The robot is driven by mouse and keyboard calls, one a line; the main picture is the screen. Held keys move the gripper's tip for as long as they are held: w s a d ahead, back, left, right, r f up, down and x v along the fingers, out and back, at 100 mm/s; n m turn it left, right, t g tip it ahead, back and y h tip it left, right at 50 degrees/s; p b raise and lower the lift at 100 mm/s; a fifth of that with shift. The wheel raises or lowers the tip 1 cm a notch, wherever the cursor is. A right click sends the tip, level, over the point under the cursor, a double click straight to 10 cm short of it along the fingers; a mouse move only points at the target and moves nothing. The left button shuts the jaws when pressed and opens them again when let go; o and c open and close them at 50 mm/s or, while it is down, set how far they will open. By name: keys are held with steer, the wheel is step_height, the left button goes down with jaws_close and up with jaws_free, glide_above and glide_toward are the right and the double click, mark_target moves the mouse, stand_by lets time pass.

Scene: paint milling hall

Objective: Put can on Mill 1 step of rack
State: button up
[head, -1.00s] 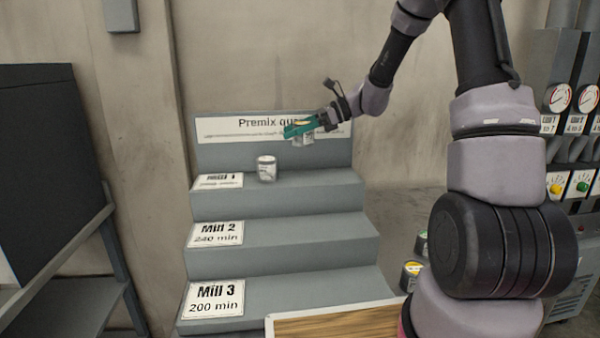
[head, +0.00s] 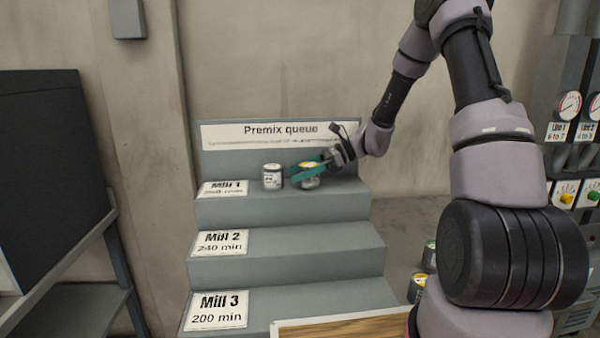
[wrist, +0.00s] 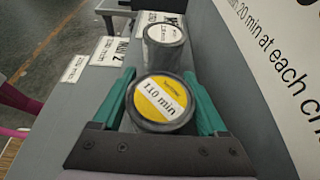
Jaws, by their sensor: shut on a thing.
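A can with a yellow lid marked "110 min" (wrist: 160,102) is between the green fingers of my gripper (wrist: 162,108) in the wrist view. In the head view my gripper (head: 309,170) is shut on this can (head: 309,182), at the Mill 1 step (head: 340,188), the top one of the grey rack. I cannot tell whether its base touches the step. Another can with a white lid (head: 272,177) stands upright on the same step, just left of the held can. It also shows beyond the held can in the wrist view (wrist: 164,45).
The Mill 2 step (head: 310,236) and Mill 3 step (head: 320,292) below look empty. A back panel reading "Premix queue" (head: 270,133) rises behind the top step. Other cans (head: 417,288) stand low at right. A wooden-topped surface (head: 345,328) lies in front.

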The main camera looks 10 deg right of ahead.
steer(key=o, duration=1.5)
steer(key=shift+f, duration=0.15)
